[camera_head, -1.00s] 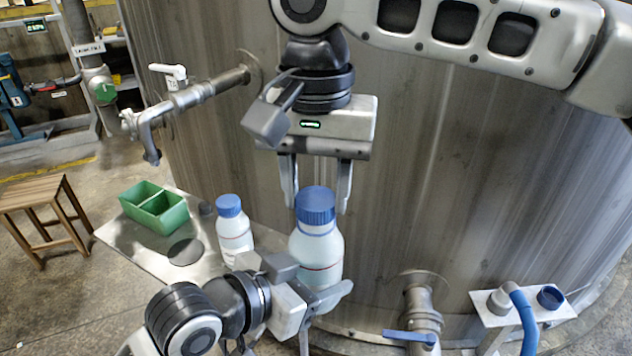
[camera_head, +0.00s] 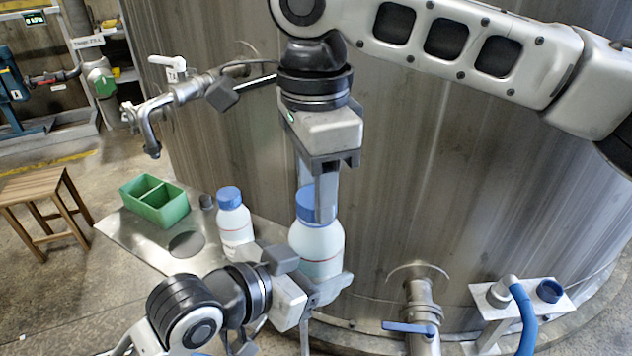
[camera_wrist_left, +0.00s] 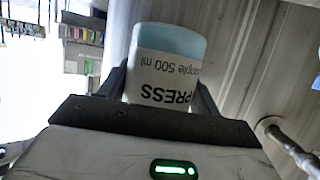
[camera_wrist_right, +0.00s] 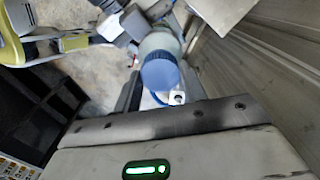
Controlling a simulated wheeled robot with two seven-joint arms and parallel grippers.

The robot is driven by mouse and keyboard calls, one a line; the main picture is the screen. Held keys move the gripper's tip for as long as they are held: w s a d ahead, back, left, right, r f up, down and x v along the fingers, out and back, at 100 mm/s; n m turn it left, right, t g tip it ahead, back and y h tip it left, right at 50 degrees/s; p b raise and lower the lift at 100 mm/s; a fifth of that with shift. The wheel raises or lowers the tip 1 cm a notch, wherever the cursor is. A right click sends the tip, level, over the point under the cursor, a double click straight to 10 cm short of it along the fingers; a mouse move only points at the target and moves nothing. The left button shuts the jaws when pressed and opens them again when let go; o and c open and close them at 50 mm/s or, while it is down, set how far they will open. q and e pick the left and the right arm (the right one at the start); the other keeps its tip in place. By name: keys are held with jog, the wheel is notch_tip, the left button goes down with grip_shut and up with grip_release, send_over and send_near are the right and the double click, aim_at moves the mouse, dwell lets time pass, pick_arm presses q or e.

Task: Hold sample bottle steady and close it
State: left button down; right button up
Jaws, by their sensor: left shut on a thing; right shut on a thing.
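The sample bottle (camera_head: 318,250) is white and upright, with a blue cap (camera_head: 304,203) on its neck. My left gripper (camera_head: 328,292) is shut on the bottle's lower body from the front. In the left wrist view the bottle (camera_wrist_left: 165,68) sits between the fingers, its label upside down. My right gripper (camera_head: 320,205) points down from above and is shut on the cap, one finger hiding part of it. In the right wrist view the cap (camera_wrist_right: 160,72) shows between the fingers. Whether the cap is fully seated cannot be told.
A second white bottle with a blue cap (camera_head: 234,222) stands to the left on a metal shelf (camera_head: 130,238). A green divided bin (camera_head: 155,203) is behind it. A large metal tank (camera_head: 430,190) rises close behind. A pipe with a blue-handled valve (camera_head: 410,328) is at the lower right.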

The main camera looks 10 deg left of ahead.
jog(key=m, duration=0.5)
jog(key=shift+w+m, duration=0.1)
jog(key=shift+m, duration=0.2)
jog(key=o, duration=0.9)
jog(key=shift+r, duration=2.25)
jog(key=shift+c, duration=0.2)
